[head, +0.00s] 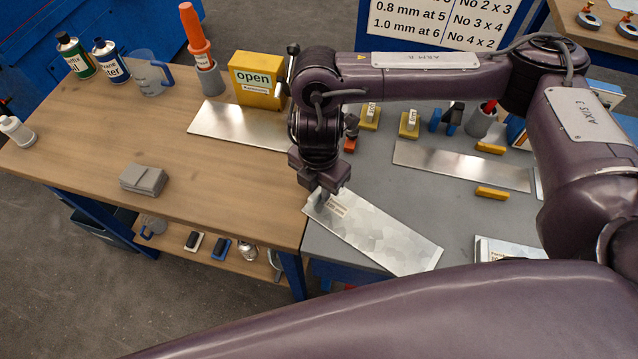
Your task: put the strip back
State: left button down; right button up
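A spangled bare-metal strip (385,238) with a small printed label near its left end lies at a slant over the front of the grey bench top (460,215). My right gripper (322,196) points down at the strip's left end, its fingertips at that end. The fingertips are small and partly hidden, so I cannot tell whether they are shut on it. Other metal strips show: one beside the yellow "open" box (257,80) on the wooden top (235,127), one farther back on the grey top (460,166), one at the front right (508,249). My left gripper is not in view.
Yellow blocks (492,193) flank the back strip on the grey top. Cans (75,57), a clear jug (150,75), an orange-nozzled tube (195,35) and a grey block (143,179) stand on the wooden top. Its front middle is clear.

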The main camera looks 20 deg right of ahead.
jog(key=shift+o, duration=1.3)
notch_tip(320, 180, up, 12)
jog(key=shift+r+p, duration=0.15)
jog(key=shift+p, duration=0.25)
